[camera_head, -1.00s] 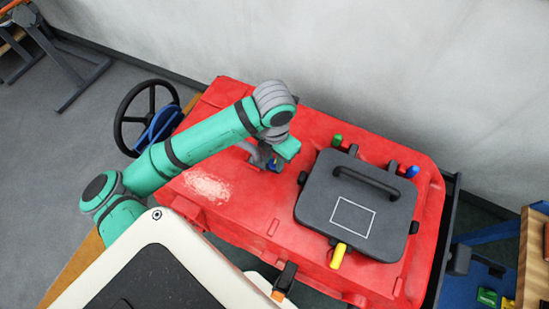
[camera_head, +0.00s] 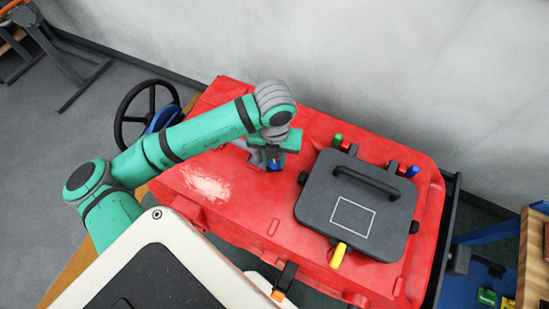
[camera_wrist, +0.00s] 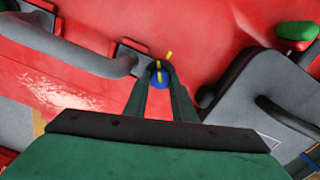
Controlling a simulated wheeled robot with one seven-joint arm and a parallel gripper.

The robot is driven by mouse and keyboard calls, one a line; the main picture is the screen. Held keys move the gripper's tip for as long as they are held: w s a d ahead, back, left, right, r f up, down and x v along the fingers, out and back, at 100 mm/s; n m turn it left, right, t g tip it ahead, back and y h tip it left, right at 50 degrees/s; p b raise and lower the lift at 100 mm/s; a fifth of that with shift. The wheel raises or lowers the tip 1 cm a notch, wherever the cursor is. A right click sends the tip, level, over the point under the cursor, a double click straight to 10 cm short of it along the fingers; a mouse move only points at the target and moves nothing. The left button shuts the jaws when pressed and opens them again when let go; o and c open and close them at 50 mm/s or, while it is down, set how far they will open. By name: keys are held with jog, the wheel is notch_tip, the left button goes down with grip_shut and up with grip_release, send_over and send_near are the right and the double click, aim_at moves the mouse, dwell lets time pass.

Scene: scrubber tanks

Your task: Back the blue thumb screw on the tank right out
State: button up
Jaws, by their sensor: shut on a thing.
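The red tank (camera_head: 245,215) fills the middle of the head view. My gripper (camera_head: 273,166) is over the tank's top, left of the dark lid. In the wrist view, my gripper (camera_wrist: 159,82) is shut on the blue thumb screw (camera_wrist: 158,80), with its two fingers on either side of the knob. The screw's round blue head bears yellow marks. In the head view only a bit of the blue screw (camera_head: 275,163) shows below the gripper. The screw's shaft is hidden, so I cannot tell whether it is still in the tank.
A dark grey lid (camera_head: 318,205) with a handle lies on the tank. Green (camera_head: 337,140), blue (camera_head: 412,171) and yellow (camera_head: 339,255) pieces stand around it. A grey pipe (camera_wrist: 70,55) runs close left of the gripper. A black handwheel (camera_head: 122,112) stands behind the tank's left end.

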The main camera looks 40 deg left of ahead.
jog(key=n, duration=0.6)
jog(key=shift+o, duration=0.2)
jog(key=n, duration=0.5)
jog(key=shift+n, duration=0.4)
jog(key=n, duration=1.1)
jog(key=shift+n, duration=0.4)
jog(key=n, duration=1.1)
jog(key=shift+n, duration=0.4)
jog(key=shift+c, duration=0.2)
jog(key=shift+o, duration=0.2)
jog(key=n, duration=1.2)
jog(key=shift+c, duration=0.2)
